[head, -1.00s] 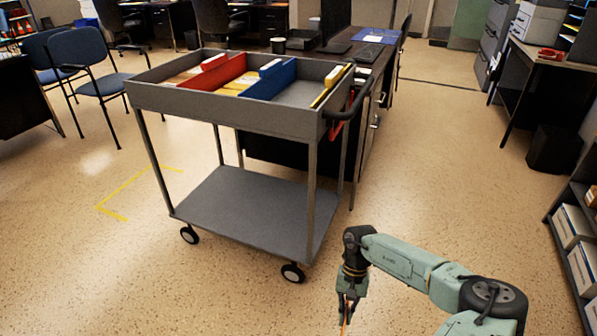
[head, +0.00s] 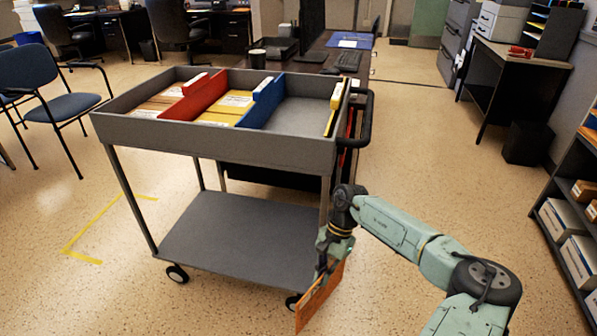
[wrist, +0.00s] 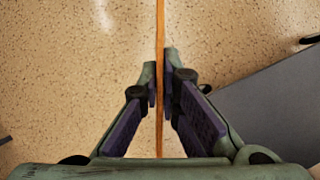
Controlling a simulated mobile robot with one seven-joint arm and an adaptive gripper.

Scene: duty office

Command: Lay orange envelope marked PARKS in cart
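My gripper (head: 326,268) is shut on an orange envelope (head: 318,303), which hangs down tilted below it. In the wrist view the envelope (wrist: 160,40) is edge-on between both fingers (wrist: 160,82). No marking on it can be read. The grey cart (head: 215,138) stands just left of my gripper; the envelope is outside it, lower than the top tray and near its front right leg. A red divider (head: 207,92) and a blue divider (head: 266,98) split the tray. Brown envelopes lie left, yellow envelopes (head: 229,105) in the middle, and the right compartment (head: 302,116) has a bare floor.
A yellow folder (head: 334,106) stands at the tray's right wall, beside the black cart handle (head: 364,118). The lower shelf (head: 235,230) is empty. A dark desk (head: 330,66) stands behind the cart. Shelving (head: 575,200) is at right; the floor between is clear.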

